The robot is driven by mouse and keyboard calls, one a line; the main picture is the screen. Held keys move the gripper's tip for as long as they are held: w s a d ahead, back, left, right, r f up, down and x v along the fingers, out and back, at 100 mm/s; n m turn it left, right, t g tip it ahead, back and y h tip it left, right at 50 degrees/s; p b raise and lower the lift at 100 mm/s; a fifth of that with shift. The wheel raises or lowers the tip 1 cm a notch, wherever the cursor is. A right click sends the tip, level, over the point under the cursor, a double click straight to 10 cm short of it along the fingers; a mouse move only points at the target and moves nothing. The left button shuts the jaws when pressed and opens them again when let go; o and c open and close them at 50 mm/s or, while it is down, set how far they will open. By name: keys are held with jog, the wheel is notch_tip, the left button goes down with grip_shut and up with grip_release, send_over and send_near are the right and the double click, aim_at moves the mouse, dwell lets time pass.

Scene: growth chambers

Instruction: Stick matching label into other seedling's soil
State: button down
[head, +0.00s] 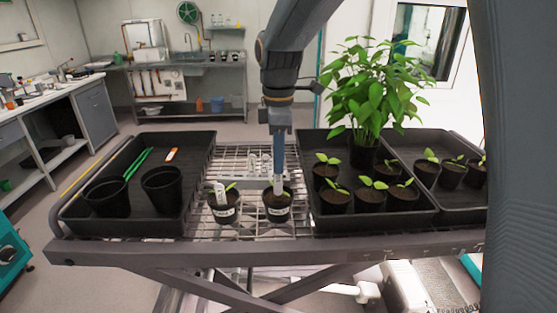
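Two small black pots stand side by side on the wire rack in the middle of the cart, each with a seedling and a white sticker on its front. The left pot (223,211) has a white label (220,192) standing in its soil. My gripper (278,157) points straight down over the right pot (277,211). It appears shut on a narrow white label (279,179), whose lower end is at that pot's soil. I cannot tell how deep it goes. The writing is too small to read.
Several white labels or a holder (256,164) sit behind the pots. Trays at right (330,226) hold several seedlings and a tall leafy plant (372,95).

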jog(key=shift+f+b, duration=0.35)
jog(key=shift+f, duration=2.7)
dwell(2.5)
jog(key=c, duration=1.9)
grip_release()
notch_tip(320, 180, up, 8)
jog(key=shift+f+b, duration=0.1)
jog(key=shift+b, duration=1.05)
jog(key=shift+r+p, duration=3.3)
jog(key=shift+r, duration=0.7)
